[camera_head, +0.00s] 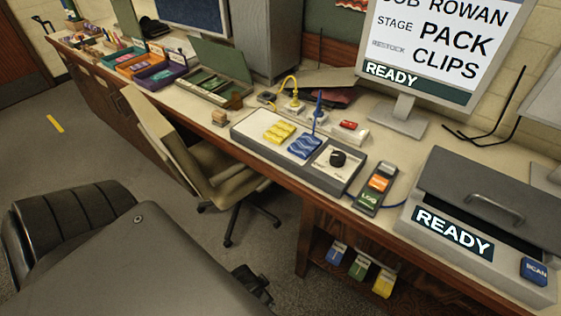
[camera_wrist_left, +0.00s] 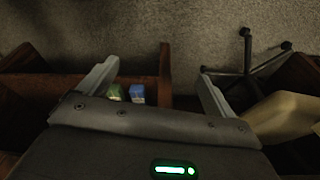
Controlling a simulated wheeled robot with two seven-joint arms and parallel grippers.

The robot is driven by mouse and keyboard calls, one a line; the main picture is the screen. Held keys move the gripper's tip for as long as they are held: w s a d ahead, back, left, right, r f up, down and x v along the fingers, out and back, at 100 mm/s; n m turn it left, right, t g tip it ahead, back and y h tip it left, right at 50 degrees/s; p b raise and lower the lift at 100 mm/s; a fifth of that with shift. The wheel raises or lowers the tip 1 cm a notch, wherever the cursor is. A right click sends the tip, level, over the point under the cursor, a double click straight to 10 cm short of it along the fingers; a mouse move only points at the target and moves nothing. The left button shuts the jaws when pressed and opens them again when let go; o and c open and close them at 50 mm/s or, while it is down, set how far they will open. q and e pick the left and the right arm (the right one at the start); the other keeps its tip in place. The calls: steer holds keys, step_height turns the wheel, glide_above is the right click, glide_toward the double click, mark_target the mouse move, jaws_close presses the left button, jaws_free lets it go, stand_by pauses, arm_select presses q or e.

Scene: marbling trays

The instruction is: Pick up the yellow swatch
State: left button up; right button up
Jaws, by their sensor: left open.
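The yellow swatch (camera_head: 279,132), a flat square with a wavy pattern, lies on a long grey tray (camera_head: 244,131) on the desk in the head view. A blue swatch (camera_head: 304,147) lies to its right on the same tray. The yellow swatch does not show in the left wrist view. My left gripper (camera_wrist_left: 158,71) is open and empty, with its fingers wide apart in the left wrist view. That view shows floor and a low shelf below the desk, so the gripper is away from the swatch. My right gripper is not in view.
A beige chair (camera_head: 180,155) stands against the desk front, left of the tray. A yellow plug (camera_head: 295,104) with a cable sits behind the tray. A black knob (camera_head: 338,158) is at the tray's right end. Blue, green and yellow boxes (camera_head: 384,283) stand on the low shelf.

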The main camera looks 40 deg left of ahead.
arm_select(q)
step_height(320, 180, up, 10)
steer(key=w+a+t, duration=0.1)
steer(key=w, duration=0.1)
step_height(320, 180, up, 26)
steer(key=n+t, duration=0.3)
steer(key=t, duration=0.7)
glide_above(271, 145)
steer(key=s, duration=0.4)
steer(key=w, duration=0.1)
steer(key=w+f, duration=0.1)
steer(key=w, duration=0.1)
steer(key=shift+w+f+y, duration=0.2)
steer(key=shift+f+y, duration=0.1)
steer(key=shift+f, duration=0.1)
steer(key=shift+w+a+f, duration=0.1)
steer(key=shift+w+f, duration=0.1)
steer(key=shift+w, duration=0.15)
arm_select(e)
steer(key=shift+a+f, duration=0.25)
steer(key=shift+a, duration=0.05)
